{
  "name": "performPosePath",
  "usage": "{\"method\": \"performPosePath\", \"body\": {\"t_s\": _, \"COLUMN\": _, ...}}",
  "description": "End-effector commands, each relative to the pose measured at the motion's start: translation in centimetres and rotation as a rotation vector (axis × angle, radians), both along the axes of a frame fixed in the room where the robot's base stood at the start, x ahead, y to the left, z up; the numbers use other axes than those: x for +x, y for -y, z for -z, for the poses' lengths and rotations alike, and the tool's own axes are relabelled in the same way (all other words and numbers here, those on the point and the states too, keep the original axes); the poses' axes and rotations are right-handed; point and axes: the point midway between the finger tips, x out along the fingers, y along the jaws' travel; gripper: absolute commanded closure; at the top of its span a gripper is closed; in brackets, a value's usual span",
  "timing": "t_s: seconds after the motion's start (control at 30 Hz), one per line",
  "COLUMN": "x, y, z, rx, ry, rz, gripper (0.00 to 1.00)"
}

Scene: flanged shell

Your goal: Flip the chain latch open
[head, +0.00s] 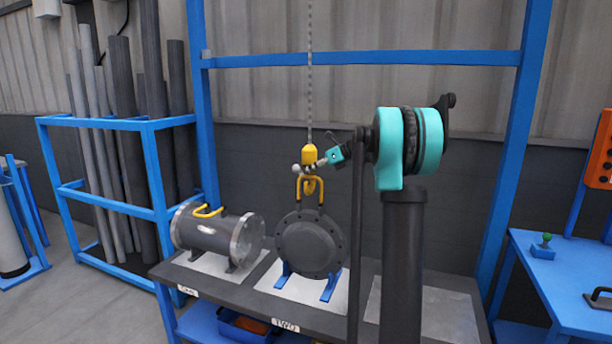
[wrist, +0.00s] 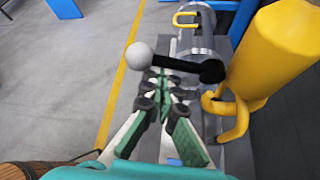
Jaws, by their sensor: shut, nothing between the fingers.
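A yellow hook block (head: 309,154) hangs on a chain (head: 310,70) above the middle dark flanged shell (head: 310,246). Its yellow hook (head: 309,188) is at the shell's yellow handle (head: 299,186); I cannot tell whether they touch. In the wrist view, a black latch lever (wrist: 180,65) with a white ball end (wrist: 139,55) sticks out leftward from the yellow block (wrist: 272,60). My gripper (wrist: 160,82) is shut and empty, its tips close beside the lever between ball and block. Contact is unclear. In the head view my gripper (head: 313,170) is just below the block.
A second flanged shell (head: 215,238) with a yellow handle lies to the left on the dark bench (head: 375,312). A blue frame (head: 380,58) stands behind. A pipe rack (head: 150,125) is at left and a blue table (head: 560,290) at right. The right end of the bench is clear.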

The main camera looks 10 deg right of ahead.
Motion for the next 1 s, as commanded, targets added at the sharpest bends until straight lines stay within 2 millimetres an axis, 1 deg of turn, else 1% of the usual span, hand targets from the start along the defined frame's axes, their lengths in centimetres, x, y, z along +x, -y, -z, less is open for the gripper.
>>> {"method": "performPosePath", "body": {"t_s": 0.8, "x": 0.1, "y": 0.1, "z": -0.4, "rx": -0.002, "ry": 0.003, "rz": 0.000, "gripper": 1.00}}
{"method": "performPosePath", "body": {"t_s": 1.0, "x": -0.4, "y": 0.8, "z": -1.5, "rx": -0.002, "ry": 0.002, "rz": -0.002, "gripper": 1.00}}
